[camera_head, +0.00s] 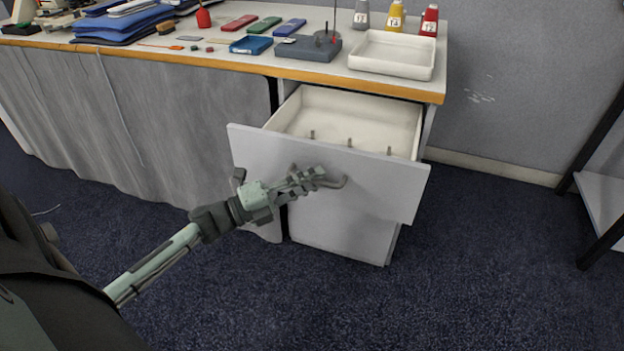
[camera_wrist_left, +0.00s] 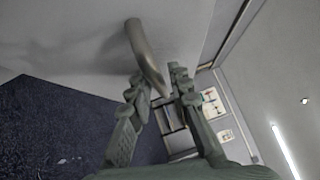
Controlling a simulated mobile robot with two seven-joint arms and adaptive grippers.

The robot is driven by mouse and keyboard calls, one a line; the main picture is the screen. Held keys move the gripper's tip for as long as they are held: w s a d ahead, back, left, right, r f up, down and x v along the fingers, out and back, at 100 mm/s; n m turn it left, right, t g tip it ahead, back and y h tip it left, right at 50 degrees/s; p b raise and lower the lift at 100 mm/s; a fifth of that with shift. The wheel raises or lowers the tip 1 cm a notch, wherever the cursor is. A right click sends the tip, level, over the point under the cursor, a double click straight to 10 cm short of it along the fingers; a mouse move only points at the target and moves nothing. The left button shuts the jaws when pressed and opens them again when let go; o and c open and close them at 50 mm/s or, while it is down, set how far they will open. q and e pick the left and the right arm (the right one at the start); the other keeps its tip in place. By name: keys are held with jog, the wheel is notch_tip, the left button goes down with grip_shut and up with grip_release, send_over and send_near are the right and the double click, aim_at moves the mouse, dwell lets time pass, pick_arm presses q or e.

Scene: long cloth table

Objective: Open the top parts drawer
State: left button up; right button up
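The top parts drawer (camera_head: 390,180) is pulled well out of the cabinet under the table. Its pale inside (camera_head: 345,115) shows, with a few small grey pegs behind the front panel. My left gripper (camera_head: 318,179) is at the drawer's grey handle (camera_head: 341,182), in front of the panel. In the left wrist view the curved handle (camera_wrist_left: 145,55) runs down between the two fingers of my left gripper (camera_wrist_left: 160,82), which lie close on either side of it. The fingers hide part of the handle. My right gripper is not in view.
The lower cabinet front (camera_head: 340,235) is closed below the drawer. On the table (camera_head: 200,57) are a white tray (camera_head: 393,54), several bottles, a grey block with a rod, and folded blue cloths. A shelf frame (camera_head: 600,190) stands at right. The carpet in front is clear.

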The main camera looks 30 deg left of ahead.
pick_arm(q)
jog(key=v, duration=1.2)
dwell(0.4)
